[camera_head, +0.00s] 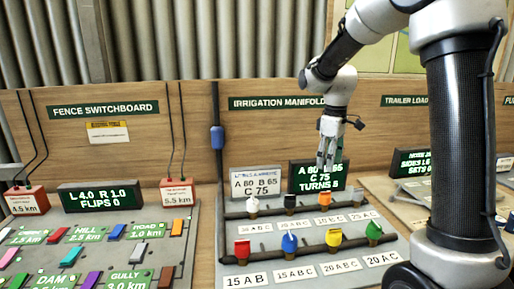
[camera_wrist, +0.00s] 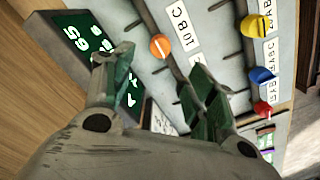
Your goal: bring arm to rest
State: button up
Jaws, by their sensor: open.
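My gripper (camera_head: 328,152) hangs down over the back of the irrigation manifold board (camera_head: 298,273), in front of its dark display (camera_head: 307,182). In the wrist view my gripper (camera_wrist: 160,85) has its two fingers spread apart with nothing between them. The arm is bent, with its forearm reaching left from the column. The orange knob (camera_head: 323,226) is below the fingers; it also shows in the wrist view (camera_wrist: 160,46). The fingers hide part of the display. I cannot tell whether a fingertip touches anything.
The manifold has two pipes with several coloured knobs, among them a red one (camera_head: 242,248) and a yellow one (camera_head: 333,237). A white sign (camera_head: 255,183) stands left of the display. The fence switchboard (camera_head: 100,222) is at left, the trailer display (camera_head: 412,162) at right. Open air lies above the boards.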

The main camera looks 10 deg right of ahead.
jog(key=s+d+r+m+t, duration=0.1)
jog(key=s+r+m, duration=0.1)
jog(key=s, duration=0.7)
jog(key=s+d+r+m+t, duration=0.1)
jog(key=s+m, duration=0.3)
jog(key=s, duration=0.4)
jog(key=s+r+m+t, duration=0.2)
jog(key=s+r, duration=0.1)
jog(key=s, duration=0.6)
jog(key=shift+s+d+r+m, duration=0.3)
jog(key=shift+d+m, duration=0.1)
